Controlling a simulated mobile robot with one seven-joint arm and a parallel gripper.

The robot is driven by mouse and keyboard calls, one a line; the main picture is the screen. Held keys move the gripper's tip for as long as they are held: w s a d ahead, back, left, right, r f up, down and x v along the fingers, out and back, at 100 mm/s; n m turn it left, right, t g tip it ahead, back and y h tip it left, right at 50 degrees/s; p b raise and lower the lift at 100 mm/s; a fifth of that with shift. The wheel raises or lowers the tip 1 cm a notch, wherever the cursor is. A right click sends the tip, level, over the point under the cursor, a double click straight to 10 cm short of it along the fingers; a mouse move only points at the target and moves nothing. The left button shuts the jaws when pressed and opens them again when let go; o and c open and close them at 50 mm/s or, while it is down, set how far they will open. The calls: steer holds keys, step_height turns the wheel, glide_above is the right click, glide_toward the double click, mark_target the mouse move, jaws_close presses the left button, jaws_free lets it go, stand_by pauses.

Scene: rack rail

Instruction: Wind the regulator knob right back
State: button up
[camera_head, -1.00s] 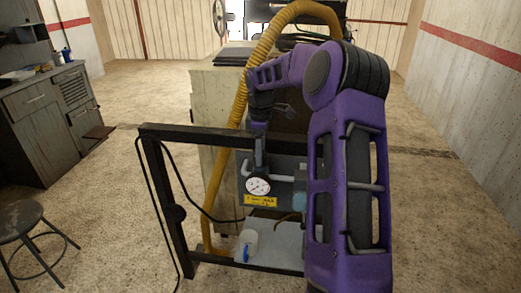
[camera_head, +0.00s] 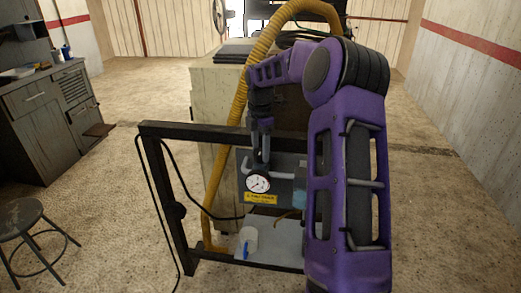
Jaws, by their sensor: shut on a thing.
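My gripper (camera_head: 261,152) points down above the regulator on the rack panel (camera_head: 285,193), with both fingers showing side by side. It is shut on the regulator knob, which is mostly hidden between the fingers. The round white pressure gauge (camera_head: 257,183) sits just below the fingertips, facing me. A grey pipe runs to both sides of the regulator. A yellow label (camera_head: 261,198) is fixed under the gauge; its text is too small to read.
A dark rack frame (camera_head: 215,132) surrounds the panel. A clear cup with a blue part (camera_head: 249,242) is on the lower shelf (camera_head: 275,250). A yellow hose (camera_head: 236,112) hangs behind, by a pale cabinet (camera_head: 205,85). A stool (camera_head: 22,215) stands left on open floor.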

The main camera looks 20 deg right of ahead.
mark_target(260, 151)
steer(key=shift+n, duration=0.3)
steer(key=o, duration=1.4)
step_height(260, 151, up, 18)
steer(key=shift+f, duration=0.25)
